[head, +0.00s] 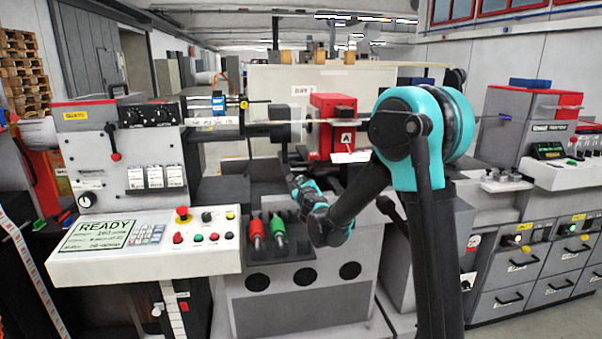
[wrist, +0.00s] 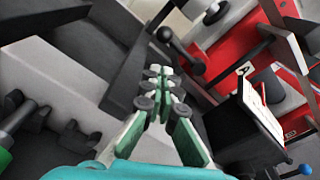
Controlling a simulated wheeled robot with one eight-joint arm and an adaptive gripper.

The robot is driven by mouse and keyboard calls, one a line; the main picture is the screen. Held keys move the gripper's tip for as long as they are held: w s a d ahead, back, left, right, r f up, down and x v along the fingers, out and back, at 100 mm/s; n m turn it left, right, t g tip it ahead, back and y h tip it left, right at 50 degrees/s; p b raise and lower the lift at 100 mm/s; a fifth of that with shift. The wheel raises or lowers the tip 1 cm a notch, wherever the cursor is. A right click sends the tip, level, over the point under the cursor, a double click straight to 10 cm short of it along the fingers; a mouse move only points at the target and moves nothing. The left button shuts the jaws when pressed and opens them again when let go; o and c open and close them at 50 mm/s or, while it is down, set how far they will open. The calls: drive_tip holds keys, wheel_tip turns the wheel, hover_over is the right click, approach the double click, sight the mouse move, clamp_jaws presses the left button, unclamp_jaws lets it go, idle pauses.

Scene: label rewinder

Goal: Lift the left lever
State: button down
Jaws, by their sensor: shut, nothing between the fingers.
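A dark lever with a black ball end (wrist: 164,34) shows beyond my fingertips in the wrist view, apart from them. I cannot tell for certain whether it is the left lever. Another black lever with a red knob (head: 115,156) hangs down on the grey panel at the left in the head view. My gripper (head: 293,180) is in front of the middle of the machine, below and left of the red block. In the wrist view my gripper (wrist: 158,74) has its green and white fingers together at the tips, with nothing between them. My arm hides part of the machine.
The red block (head: 322,103) carries a white plate and stands on the machine. A tray (head: 258,257) with red (head: 256,232) and green (head: 278,234) handled tools lies below my gripper. The white control console (head: 140,262) stands at the left. A blue ball (wrist: 305,169) shows at lower right in the wrist view.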

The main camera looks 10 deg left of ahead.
drive_tip(key=x, duration=0.9)
drive_tip(key=shift+w, duration=0.45)
drive_tip(key=shift+a+r+m, duration=0.2)
drive_tip(key=shift+r+m, duration=0.3)
drive_tip(key=shift+m, duration=0.1)
drive_tip(key=shift+r+m, duration=0.85)
drive_tip(key=shift+m, duration=0.15)
wheel_tip(320, 180, up, 6)
drive_tip(key=m+y, duration=0.1)
drive_tip(key=m, duration=0.8)
hover_over(296, 165)
drive_tip(key=s+d, duration=0.1)
drive_tip(key=d, duration=0.3)
drive_tip(key=shift+d+r, duration=0.15)
drive_tip(key=shift+r, duration=0.35)
drive_tip(key=shift+s+d, duration=0.1)
drive_tip(key=shift+s, duration=0.05)
